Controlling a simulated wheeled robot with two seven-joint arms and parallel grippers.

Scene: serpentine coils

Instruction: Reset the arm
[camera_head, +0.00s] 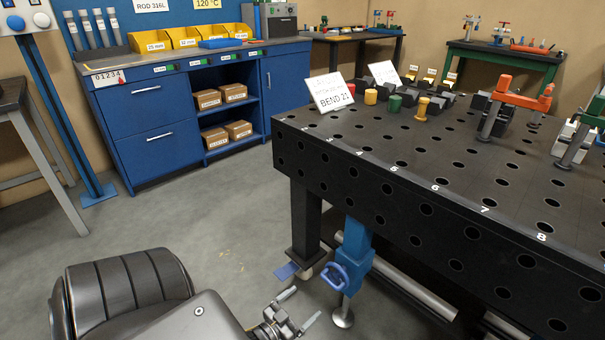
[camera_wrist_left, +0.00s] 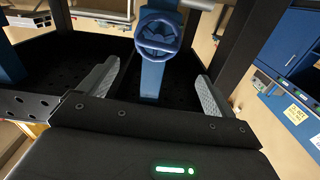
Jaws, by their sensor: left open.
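My left gripper (camera_head: 300,309) is low in the head view, at the bottom centre, over the floor and in front of the black welding table (camera_head: 400,205). Its two fingers are apart with nothing between them. In the left wrist view the two grey fingers of the gripper (camera_wrist_left: 158,90) stand wide apart. Beyond them is the blue table leg with a blue handwheel (camera_wrist_left: 158,33), which also shows in the head view (camera_head: 338,276). No contact shows between the gripper and the leg. My right gripper is not in view.
The table carries colored knobs (camera_head: 395,103), white sign cards (camera_head: 331,91) and an orange clamp (camera_head: 513,97). A blue cabinet (camera_head: 140,110) with yellow bins stands at the back left. A blue post (camera_head: 63,110) stands at the left. Grey floor (camera_head: 215,215) is clear between.

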